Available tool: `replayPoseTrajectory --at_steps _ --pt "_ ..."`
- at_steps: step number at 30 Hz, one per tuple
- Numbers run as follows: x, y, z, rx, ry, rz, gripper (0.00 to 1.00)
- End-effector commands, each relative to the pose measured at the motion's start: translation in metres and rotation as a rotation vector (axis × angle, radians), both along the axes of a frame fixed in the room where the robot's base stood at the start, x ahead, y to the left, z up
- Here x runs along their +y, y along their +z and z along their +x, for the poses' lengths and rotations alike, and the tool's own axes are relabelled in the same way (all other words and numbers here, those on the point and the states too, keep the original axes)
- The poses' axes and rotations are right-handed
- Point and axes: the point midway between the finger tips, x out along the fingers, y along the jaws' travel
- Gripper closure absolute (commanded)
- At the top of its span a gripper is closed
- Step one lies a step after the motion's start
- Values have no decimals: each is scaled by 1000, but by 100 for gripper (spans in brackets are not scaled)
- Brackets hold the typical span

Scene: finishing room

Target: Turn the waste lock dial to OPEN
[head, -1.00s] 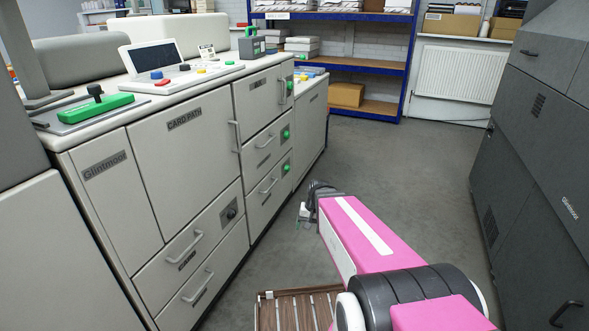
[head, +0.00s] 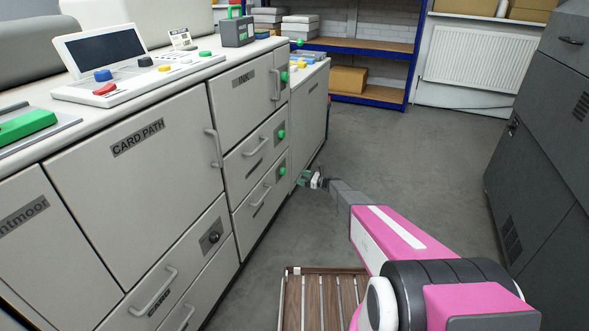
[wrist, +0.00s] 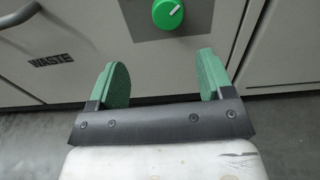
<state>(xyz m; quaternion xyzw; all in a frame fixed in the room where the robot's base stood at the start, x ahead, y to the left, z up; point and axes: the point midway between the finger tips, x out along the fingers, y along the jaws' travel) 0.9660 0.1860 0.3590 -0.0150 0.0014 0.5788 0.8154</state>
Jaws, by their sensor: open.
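The waste lock dial (wrist: 168,13) is a round green knob on a dark grey plate (wrist: 197,25) at the top of the wrist view. Its white mark points up and to the right. The waste drawer's label (wrist: 52,61) shows to its left. In the head view the lowest green dial (head: 282,171) sits on the lower right drawer front. My gripper (wrist: 160,85) has two green pads spread wide with nothing between them. The dial lies ahead of the gap, apart from the pads. In the head view my gripper (head: 304,180) is just right of and slightly below that dial.
Other green dials sit above, on the middle drawer (head: 281,134) and the ink door (head: 284,77). A drawer handle (wrist: 20,14) sticks out at the wrist view's left. Grey floor (head: 420,160) is open to the right, up to a dark cabinet (head: 545,150).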

Motion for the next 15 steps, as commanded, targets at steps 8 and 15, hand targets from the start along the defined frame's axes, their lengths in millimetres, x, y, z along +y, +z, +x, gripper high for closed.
replayPoseTrajectory --at_steps 8,15 --pt "10 -2 10 18 -12 29 26" --pt "41 -3 22 16 -11 27 26"
